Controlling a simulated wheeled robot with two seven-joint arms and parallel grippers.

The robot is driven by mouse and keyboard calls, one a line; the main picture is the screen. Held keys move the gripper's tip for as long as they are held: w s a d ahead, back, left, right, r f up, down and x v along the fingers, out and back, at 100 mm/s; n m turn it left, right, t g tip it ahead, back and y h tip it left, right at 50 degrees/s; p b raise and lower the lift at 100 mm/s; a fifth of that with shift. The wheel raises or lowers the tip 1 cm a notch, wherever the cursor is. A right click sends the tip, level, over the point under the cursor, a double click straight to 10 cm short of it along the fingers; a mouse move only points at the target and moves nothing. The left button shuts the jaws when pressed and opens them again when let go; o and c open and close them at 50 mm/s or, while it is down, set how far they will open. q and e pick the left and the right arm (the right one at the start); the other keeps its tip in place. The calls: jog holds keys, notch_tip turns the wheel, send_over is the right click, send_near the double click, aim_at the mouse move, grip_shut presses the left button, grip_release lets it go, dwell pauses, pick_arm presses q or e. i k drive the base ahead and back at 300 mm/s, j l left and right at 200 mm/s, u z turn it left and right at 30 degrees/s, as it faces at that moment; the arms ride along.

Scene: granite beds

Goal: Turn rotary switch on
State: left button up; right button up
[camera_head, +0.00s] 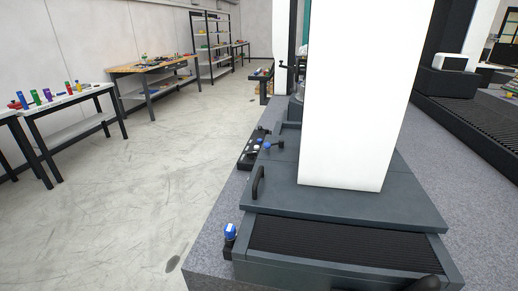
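No part is clearly recognizable as the rotary switch. A small black control box (248,152) with light-coloured knobs or buttons sits on the left side of the grey machine (420,207). A blue-ended lever or knob (269,145) stands beside it. A blue and white piece (230,230) on a dark base sits at the near left corner of the machine. All are too small to tell which is the switch or how it is set.
A tall white column (355,90) on the machine hides what is behind it. A black handle (258,183) sticks out at the machine's left edge. The granite bed (207,255) borders open concrete floor (140,190). Tables (75,98) with small coloured objects stand at the left.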

aim_at(251, 155)
jog(key=i+j+z, duration=0.3)
jog(key=j, duration=0.15)
jog(key=i+j+z, duration=0.15)
jog(key=j+z, duration=0.2)
jog(key=j, duration=0.15)
jog(key=i+j+z, duration=0.15)
jog(key=j+z, duration=0.15)
jog(key=j, duration=0.2)
jog(key=j+z, duration=0.3)
jog(key=j, duration=0.25)
jog(key=j+z, duration=0.3)
jog(key=j, duration=0.3)
jog(key=i, duration=0.05)
